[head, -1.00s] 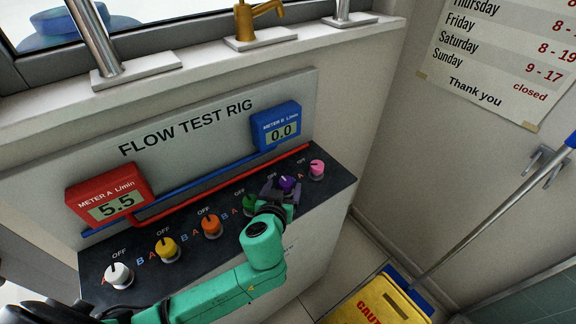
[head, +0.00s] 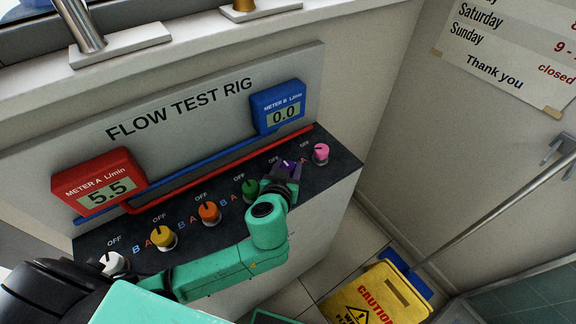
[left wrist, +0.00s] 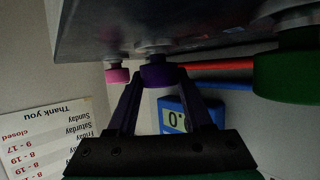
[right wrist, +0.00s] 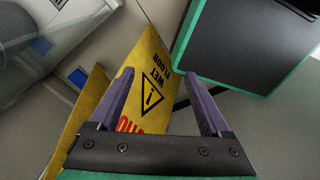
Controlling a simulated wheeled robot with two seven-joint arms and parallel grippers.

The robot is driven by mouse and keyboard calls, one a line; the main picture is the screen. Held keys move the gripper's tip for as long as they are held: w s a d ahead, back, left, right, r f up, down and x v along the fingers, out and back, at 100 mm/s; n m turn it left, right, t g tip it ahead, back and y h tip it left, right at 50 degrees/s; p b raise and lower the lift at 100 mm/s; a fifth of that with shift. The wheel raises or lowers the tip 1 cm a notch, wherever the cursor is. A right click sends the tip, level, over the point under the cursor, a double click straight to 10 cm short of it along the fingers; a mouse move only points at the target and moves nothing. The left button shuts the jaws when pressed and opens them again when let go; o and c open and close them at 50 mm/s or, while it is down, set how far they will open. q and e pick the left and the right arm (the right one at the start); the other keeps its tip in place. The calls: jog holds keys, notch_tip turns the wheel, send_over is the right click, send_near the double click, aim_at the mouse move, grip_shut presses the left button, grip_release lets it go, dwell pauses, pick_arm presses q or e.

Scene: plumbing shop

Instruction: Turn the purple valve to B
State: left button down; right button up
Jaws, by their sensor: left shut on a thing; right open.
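The purple valve (head: 288,164) is a small knob near the right end of the dark panel (head: 231,192), between the green valve (head: 249,190) and the pink valve (head: 321,154). My left gripper (head: 281,176) is shut on it. In the left wrist view the purple valve (left wrist: 158,76) sits between the two fingertips. The fingers cover part of the knob and its marks, so its exact setting is hard to read. The red meter A (head: 98,184) reads 5.5 and the blue meter B (head: 278,109) reads 0.0. My right gripper (right wrist: 157,80) is open and empty.
An orange valve (head: 209,212), a yellow valve (head: 163,238) and a white valve (head: 114,263) line the panel's left part. A yellow wet floor sign (head: 372,301) stands on the floor at right; it also shows beyond my right gripper in its wrist view (right wrist: 150,75).

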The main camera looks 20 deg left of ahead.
pick_arm(q)
jog(key=shift+m+h, duration=0.3)
jog(key=shift+h, duration=0.1)
jog(key=shift+a+m+h, duration=0.1)
jog(key=shift+m+h, duration=0.7)
jog(key=shift+h, duration=0.1)
jog(key=shift+r+m+h+p, duration=0.15)
jog(key=shift+m+h+p, duration=0.55)
jog(key=shift+m+h, duration=0.2)
jog(key=m+g+h+p, duration=0.1)
jog(key=m+h+p, duration=0.1)
jog(key=m+g+h+p, duration=0.1)
jog(key=m+h+p, duration=0.1)
jog(key=h, duration=0.1)
jog(key=shift+w+a+r+g, duration=0.1)
jog(key=shift+r+g, duration=0.05)
jog(key=shift+g, duration=0.25)
jog(key=m+g+h+p, duration=0.1)
jog(key=m, duration=0.1)
jog(key=shift+m+g+h, duration=0.3)
jog(key=shift+h, duration=0.1)
jog(key=shift+f+m+g+h+p, duration=0.25)
jog(key=shift+m+g+h+p, duration=0.2)
jog(key=shift+m+g, duration=0.2)
